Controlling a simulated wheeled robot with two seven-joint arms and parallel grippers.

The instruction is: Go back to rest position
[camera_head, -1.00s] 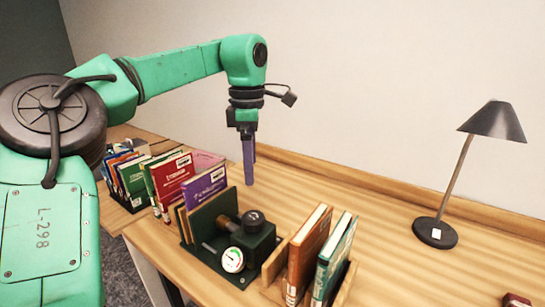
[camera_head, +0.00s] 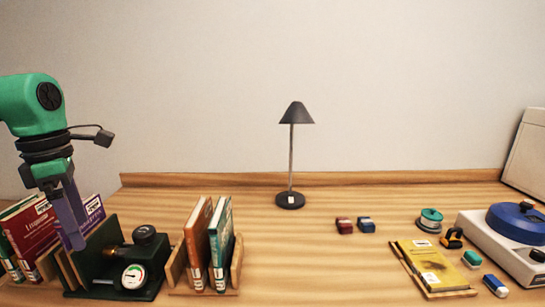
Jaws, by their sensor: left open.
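My left gripper (camera_head: 70,222) comes in from the left on a green arm. Its purple fingers point down in front of the row of books at the left. Nothing shows between the fingers. The fingers look nearly in line from this angle. My right gripper is not in view.
A red book (camera_head: 30,228) and a purple book (camera_head: 95,211) stand beside a dark green press with a gauge (camera_head: 133,276). An orange book (camera_head: 196,240) and a teal book (camera_head: 221,240) stand in a wooden holder. A lamp (camera_head: 290,200) stands mid-table. Small items lie right.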

